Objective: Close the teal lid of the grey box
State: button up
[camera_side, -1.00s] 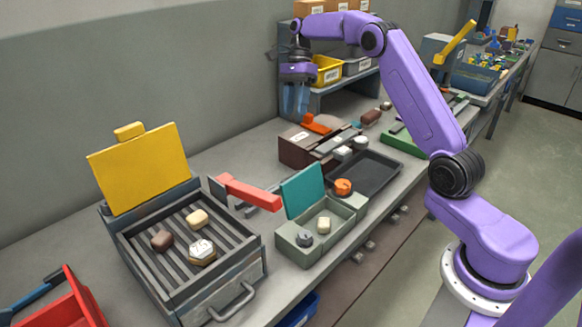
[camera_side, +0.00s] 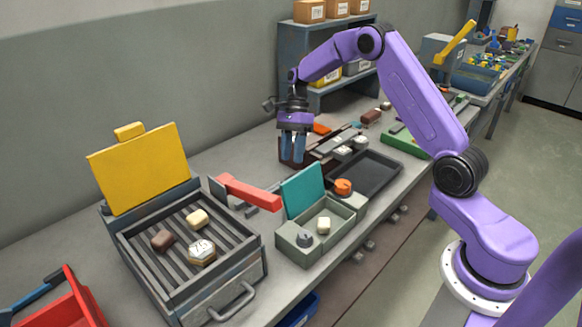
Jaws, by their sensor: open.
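The grey box (camera_side: 299,257) stands near the bench's front edge, right of the grill-like tray. Its teal lid (camera_side: 303,190) stands raised at the back, leaning slightly backward, so the box is open. Inside sit a dark grey knob-like piece (camera_side: 304,240) and a cream block (camera_side: 323,226).
A red handle (camera_side: 248,191) lies close left of the lid. An orange knob (camera_side: 343,187) sits right of the box. A ribbed grey tray (camera_side: 150,256) with a raised yellow lid (camera_side: 140,170) stands left.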

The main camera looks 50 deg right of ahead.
aim_at(297, 188)
jog(key=shift+x, duration=2.2)
grip_shut()
